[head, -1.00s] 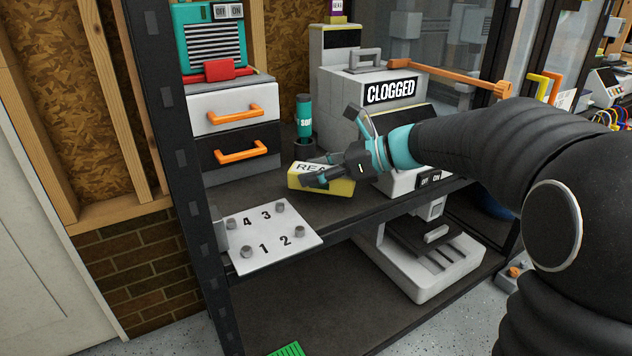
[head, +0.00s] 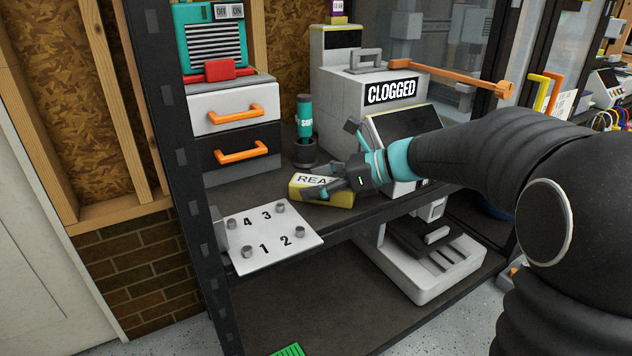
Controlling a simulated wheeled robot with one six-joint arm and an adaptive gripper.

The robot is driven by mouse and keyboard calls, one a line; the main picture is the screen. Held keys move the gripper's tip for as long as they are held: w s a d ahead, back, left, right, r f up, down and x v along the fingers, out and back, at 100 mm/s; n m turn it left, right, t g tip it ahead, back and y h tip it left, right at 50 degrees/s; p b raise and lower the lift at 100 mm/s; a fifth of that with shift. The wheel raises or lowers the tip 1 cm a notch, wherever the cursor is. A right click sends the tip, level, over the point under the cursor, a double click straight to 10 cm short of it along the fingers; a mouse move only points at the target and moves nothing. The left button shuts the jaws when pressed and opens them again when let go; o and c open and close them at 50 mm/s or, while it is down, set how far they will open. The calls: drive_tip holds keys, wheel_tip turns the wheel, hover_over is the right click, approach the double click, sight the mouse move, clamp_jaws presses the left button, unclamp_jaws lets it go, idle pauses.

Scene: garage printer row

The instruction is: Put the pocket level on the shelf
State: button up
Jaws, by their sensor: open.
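I cannot pick out the pocket level for certain. A yellow block (head: 339,199) with a pale top marked with letters starting "REA" lies on the upper shelf deck (head: 265,190) of the dark rack. My gripper (head: 316,192) is open, its dark fingers pointing left, in front of this block and hiding part of its top and front. I cannot tell whether the fingers touch it. I see nothing between the fingers.
A white plate (head: 271,254) with numbered pegs sits at the deck's front left. Behind are a drawer unit (head: 234,103), a teal bottle (head: 304,117) in a dark holder and a grey machine (head: 350,92) marked "CLOGGED". A white machine (head: 430,277) stands on the lower deck.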

drive_tip(key=v, duration=0.7)
drive_tip(key=shift+d+r, duration=0.25)
drive_tip(key=shift+s, duration=0.2)
